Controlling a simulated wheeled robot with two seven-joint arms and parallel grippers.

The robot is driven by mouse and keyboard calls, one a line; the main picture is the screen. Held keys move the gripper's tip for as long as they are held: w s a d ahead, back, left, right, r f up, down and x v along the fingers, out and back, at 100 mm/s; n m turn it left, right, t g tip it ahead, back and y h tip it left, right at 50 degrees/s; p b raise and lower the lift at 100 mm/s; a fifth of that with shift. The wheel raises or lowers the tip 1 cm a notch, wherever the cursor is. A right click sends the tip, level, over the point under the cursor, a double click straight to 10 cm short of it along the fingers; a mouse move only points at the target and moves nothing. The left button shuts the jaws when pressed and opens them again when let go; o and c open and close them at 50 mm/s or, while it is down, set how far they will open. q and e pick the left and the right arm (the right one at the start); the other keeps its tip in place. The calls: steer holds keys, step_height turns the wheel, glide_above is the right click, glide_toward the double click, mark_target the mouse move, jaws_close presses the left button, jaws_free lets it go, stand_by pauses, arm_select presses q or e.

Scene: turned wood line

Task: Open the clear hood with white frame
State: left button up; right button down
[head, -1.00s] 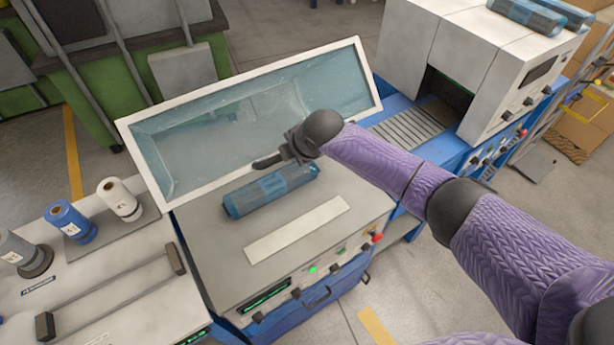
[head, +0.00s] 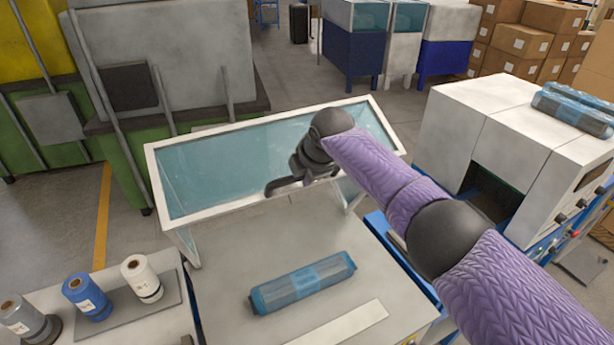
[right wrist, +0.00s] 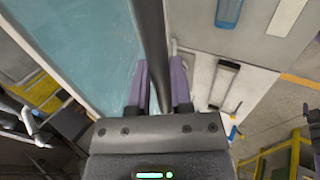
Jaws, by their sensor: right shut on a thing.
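The clear hood with white frame (head: 163,190) stands raised and tilted over the back of the grey machine bed (head: 225,280), with open space under its near edge. My right gripper (head: 288,182) is at the middle of that edge, shut on the dark handle bar (head: 279,186). The right wrist view shows the bar (right wrist: 152,45) between my fingers (right wrist: 160,88), with the clear pane (right wrist: 85,50) on the left. A blue wrapped package (head: 303,283) lies on the bed in front of the hood.
Spools, a blue one (head: 85,295) among them, stand at the lower left. A white tunnel machine (head: 500,125) stands close on the right with packages on top. Green machinery (head: 120,165) stands behind on the left; open floor lies behind the hood.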

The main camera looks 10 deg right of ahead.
steer(key=c, duration=0.5)
jaws_free()
steer(key=shift+w, duration=0.1)
steer(key=shift+c, duration=0.2)
steer(key=v, duration=1)
steer(key=shift+f, duration=0.1)
